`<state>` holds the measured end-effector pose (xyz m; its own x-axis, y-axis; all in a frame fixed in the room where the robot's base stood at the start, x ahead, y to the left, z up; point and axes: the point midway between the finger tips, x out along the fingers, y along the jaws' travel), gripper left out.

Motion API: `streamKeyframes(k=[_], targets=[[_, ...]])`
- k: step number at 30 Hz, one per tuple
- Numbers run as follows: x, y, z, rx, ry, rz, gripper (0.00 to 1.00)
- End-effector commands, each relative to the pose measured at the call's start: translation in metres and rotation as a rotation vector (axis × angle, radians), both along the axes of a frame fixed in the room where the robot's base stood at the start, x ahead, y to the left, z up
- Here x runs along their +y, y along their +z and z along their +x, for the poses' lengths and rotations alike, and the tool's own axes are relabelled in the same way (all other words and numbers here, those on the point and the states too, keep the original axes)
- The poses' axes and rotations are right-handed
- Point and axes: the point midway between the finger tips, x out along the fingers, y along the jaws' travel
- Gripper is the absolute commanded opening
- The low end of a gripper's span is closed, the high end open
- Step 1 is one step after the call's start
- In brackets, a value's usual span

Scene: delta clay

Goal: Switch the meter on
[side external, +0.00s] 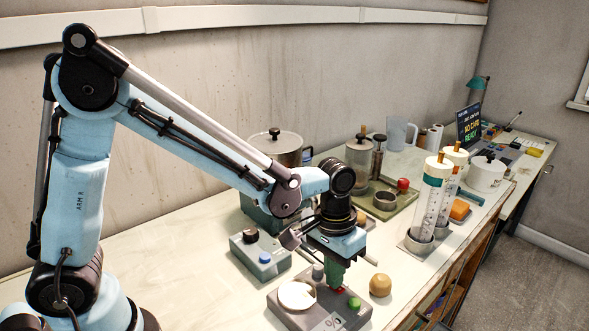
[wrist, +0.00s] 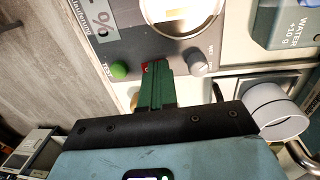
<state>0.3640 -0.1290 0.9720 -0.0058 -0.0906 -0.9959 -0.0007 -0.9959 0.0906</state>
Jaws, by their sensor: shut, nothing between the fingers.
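The meter (side external: 277,303) is a dark grey box at the front of the bench. It has a pale round dish, a green button (side external: 354,302) marked TEST, a grey knob (wrist: 197,62) and a grey window (wrist: 100,17) with a % sign. A small red part (wrist: 146,67) shows beside the fingertips, mostly hidden by them. My gripper (side external: 335,286) points down over the meter, its green fingers shut and empty. In the wrist view the fingertips (wrist: 156,66) lie between the green button and the knob, at the red part. I cannot tell whether they touch it.
A tan ball-shaped thing (side external: 380,285) stands close right of the meter. A box with a blue button (side external: 262,256) stands behind it on the left. Clear cylinders (side external: 431,205) stand farther right along the bench edge. A metal pot (side external: 275,146) is at the back.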

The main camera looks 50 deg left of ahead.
Motion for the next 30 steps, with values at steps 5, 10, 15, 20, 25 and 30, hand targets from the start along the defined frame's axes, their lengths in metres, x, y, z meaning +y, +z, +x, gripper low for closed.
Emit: streamKeyframes(k=[5,10,15,20,25,30], targets=[[0.002,-0.008,0.002,-0.015,0.003,0.016,0.00],[-0.007,-0.007,0.001,-0.015,0.001,0.013,0.00],[-0.016,-0.007,0.000,-0.012,-0.001,0.005,0.00],[-0.015,-0.003,0.000,-0.011,0.000,0.006,0.00],[-0.008,0.016,0.000,-0.007,0.005,0.019,0.00],[0.004,0.046,0.000,-0.002,0.013,0.040,0.00]])
